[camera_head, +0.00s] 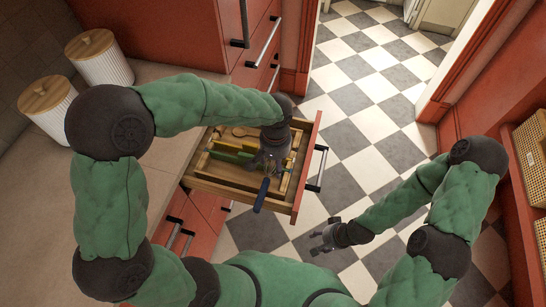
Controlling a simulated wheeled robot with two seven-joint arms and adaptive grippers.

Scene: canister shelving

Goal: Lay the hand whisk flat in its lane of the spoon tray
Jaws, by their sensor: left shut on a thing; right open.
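The hand whisk's dark blue handle (262,193) shows below my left gripper (268,170), pointing toward the picture's bottom over the drawer. My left gripper is shut on the whisk, above the right part of the spoon tray (228,178). The whisk's wire end is mostly hidden by the gripper, and I cannot tell whether it touches the tray. The wooden tray sits in the open drawer. My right gripper (322,240) is open and empty, over the floor to the right of the drawer.
A wooden spoon (243,132) and green pieces (234,152) lie in the tray. The red drawer front (307,165) stands to its right. Two white canisters (100,57) (48,108) stand on the counter (165,72). Shelves with patterned boxes are at far right. The checkered floor is clear.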

